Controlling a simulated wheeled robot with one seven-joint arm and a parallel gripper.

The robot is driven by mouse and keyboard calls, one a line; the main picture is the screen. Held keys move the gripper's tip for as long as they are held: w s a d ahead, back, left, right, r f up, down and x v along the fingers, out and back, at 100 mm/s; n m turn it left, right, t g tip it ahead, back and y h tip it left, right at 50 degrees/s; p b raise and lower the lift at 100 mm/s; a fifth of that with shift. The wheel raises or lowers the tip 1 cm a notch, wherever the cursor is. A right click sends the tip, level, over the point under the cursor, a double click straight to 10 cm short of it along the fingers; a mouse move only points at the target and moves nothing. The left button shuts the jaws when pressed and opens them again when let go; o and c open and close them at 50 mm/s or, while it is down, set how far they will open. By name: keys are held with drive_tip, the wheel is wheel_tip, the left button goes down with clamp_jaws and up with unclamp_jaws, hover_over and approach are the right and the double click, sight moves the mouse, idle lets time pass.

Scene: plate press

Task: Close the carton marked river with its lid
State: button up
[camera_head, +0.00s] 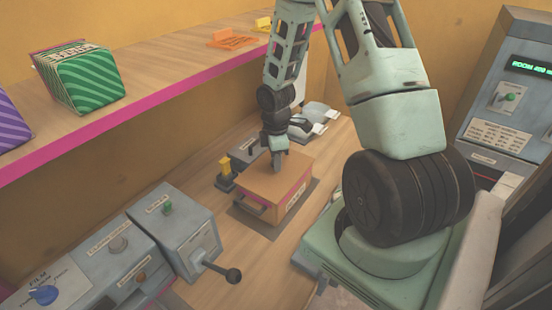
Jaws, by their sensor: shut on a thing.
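A brown-orange carton (284,207) sits on a dark grey mat on the counter, with a pale label on its right side too small to read. A flat orange-brown lid (258,181) lies over its top; I cannot tell whether it is fully seated. My gripper (277,166) points down at the middle of the lid, with its fingers shut on the lid's grip, which they mostly hide.
A small yellow-topped device (225,172) stands close left of the carton. Grey control boxes, one with a black-knobbed lever (232,275), stand in front left. A pink-edged shelf (160,98) bears a green striped carton (82,78). A grey panel (508,105) stands right.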

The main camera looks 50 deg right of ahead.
idle(0.4)
drive_tip(key=o, duration=1.5)
drive_tip(key=shift+f, duration=0.1)
drive_tip(key=shift+o, duration=0.2)
drive_tip(key=shift+r+p, duration=3.35)
drive_tip(key=shift+r, duration=0.2)
clamp_jaws()
